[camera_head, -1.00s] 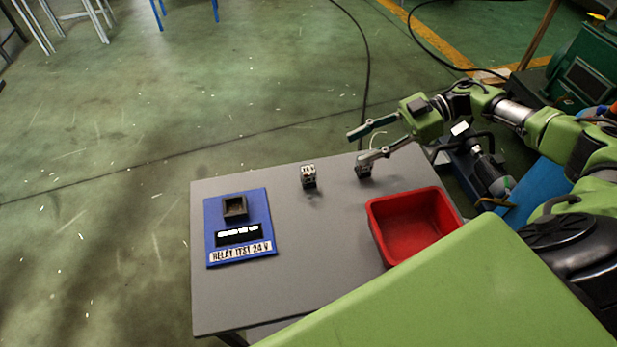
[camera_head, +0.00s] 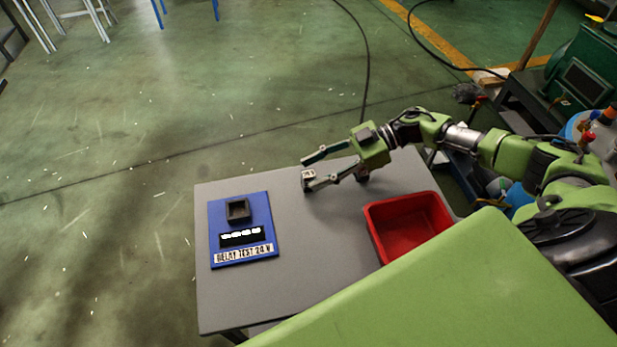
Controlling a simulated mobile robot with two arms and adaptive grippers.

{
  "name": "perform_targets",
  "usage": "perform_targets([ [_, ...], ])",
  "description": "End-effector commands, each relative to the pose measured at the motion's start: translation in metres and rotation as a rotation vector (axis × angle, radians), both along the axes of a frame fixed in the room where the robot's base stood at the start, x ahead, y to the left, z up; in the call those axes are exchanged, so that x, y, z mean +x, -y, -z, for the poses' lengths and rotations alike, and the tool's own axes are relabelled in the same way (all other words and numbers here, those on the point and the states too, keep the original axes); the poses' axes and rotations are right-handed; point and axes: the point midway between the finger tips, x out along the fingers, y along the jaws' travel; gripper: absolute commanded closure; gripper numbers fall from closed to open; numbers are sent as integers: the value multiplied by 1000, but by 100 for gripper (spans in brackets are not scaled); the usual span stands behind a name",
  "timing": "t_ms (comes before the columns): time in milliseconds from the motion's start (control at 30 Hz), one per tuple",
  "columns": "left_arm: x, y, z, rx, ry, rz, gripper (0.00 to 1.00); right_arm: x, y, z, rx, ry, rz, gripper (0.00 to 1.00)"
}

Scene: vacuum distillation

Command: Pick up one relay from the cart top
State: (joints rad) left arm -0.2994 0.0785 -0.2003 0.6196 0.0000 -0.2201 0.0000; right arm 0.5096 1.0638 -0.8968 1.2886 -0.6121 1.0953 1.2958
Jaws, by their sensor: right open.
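The grey cart top (camera_head: 310,252) carries two small dark relays with pale tops. One relay (camera_head: 306,177) is near the far edge, partly hidden by the lower finger of my right gripper. The other relay (camera_head: 363,177) is to its right, mostly hidden under the gripper. My right gripper (camera_head: 304,172) is open, its fingers pointing left with the tips at the left relay. I cannot tell whether the lower finger touches the relay or is above it. My left gripper is not in view.
A red bin (camera_head: 410,225) stands at the cart's right side. A blue relay test board (camera_head: 262,205) with a dark square socket lies at the left. The cart top between board and bin is clear. A green machine (camera_head: 580,75) stands at the far right.

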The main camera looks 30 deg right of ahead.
Motion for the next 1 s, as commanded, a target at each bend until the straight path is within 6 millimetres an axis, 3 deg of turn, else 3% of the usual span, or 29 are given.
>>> perform_targets([
  [133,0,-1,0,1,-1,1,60,0,0,0,0,0,0,60],
  [300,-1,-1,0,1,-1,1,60,0,0,0,0,0,0,99],
  [733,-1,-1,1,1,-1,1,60,0,1,-5,-1,3,-1,99],
  [933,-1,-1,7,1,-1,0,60,0,1,-29,-1,4,-2,99],
  [1000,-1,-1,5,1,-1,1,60,-9,5,-40,-3,1,-2,99],
])
